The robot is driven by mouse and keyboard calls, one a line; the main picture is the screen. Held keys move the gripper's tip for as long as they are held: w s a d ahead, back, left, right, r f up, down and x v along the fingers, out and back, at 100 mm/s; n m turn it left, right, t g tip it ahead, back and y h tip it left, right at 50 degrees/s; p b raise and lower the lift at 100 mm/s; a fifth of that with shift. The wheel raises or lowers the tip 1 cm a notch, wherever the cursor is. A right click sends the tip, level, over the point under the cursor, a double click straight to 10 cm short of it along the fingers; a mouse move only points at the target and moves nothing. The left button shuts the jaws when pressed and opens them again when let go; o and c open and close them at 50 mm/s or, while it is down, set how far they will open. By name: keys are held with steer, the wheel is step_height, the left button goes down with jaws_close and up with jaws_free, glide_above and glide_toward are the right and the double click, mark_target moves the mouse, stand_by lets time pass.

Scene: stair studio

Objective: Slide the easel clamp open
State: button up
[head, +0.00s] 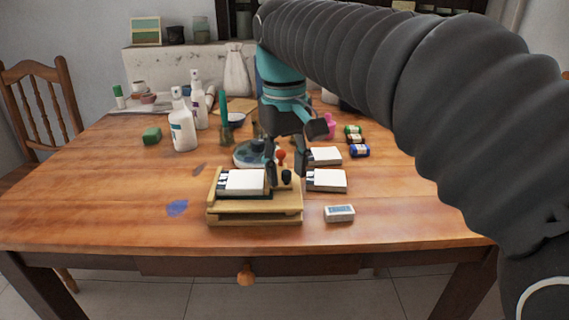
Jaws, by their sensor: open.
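A small wooden easel (255,218) sits near the front middle of the table. A white block with a dark and silvery left end (243,181) lies on it. A small dark knob (286,176) stands at the easel's right end; it may belong to the clamp. A red ball-shaped knob (281,155) shows just behind it. My gripper (291,168) points down over the easel's right end. Its fingers are apart, one left and one right of the dark knob. I cannot tell whether they touch anything. The clamp's slide is too small and partly hidden to read.
Two white blocks (327,180) (324,156) lie right of the easel. The table's front left is mostly clear.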

jaws_close()
steer(key=shift+d+r, duration=0.1)
steer(key=shift+d, duration=0.45)
steer(key=shift+d+p, duration=0.3)
steer(key=shift+d, duration=0.05)
jaws_free()
steer(key=shift+d, duration=0.2)
steer(key=shift+a, duration=0.15)
steer(key=shift+r, duration=0.15)
step_height(320, 180, up, 12)
steer(key=shift+f, duration=0.2)
